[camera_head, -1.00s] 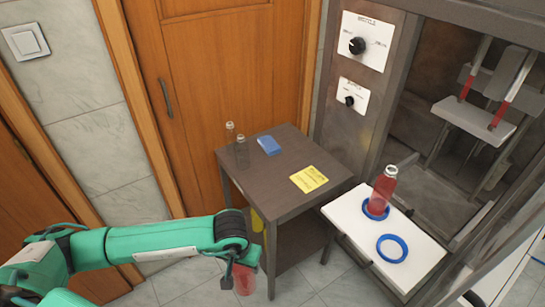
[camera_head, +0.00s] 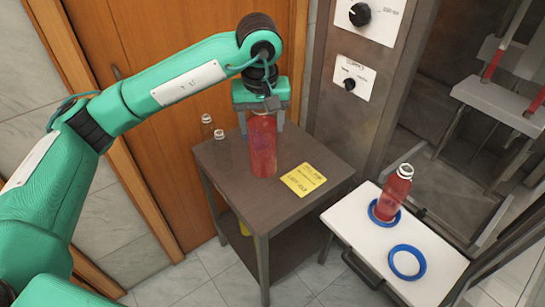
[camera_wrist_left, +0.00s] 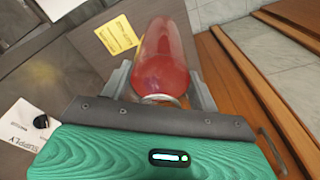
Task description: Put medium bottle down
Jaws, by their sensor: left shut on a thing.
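My left gripper (camera_head: 262,116) is shut around the upper part of a bottle filled with red (camera_head: 262,150), taken as the medium bottle. The bottle is upright over the dark side table (camera_head: 315,152); I cannot tell whether its base touches the top. In the left wrist view the red bottle (camera_wrist_left: 162,62) sits between the two fingers of the gripper (camera_wrist_left: 160,88). My right gripper is not in view.
Two empty clear bottles (camera_head: 220,140) stand at the table's back left. A yellow note (camera_head: 303,180) lies right of the held bottle. Another red bottle (camera_head: 394,192) stands in a blue ring on the white shelf (camera_head: 350,222); the front blue ring (camera_head: 407,262) is empty.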

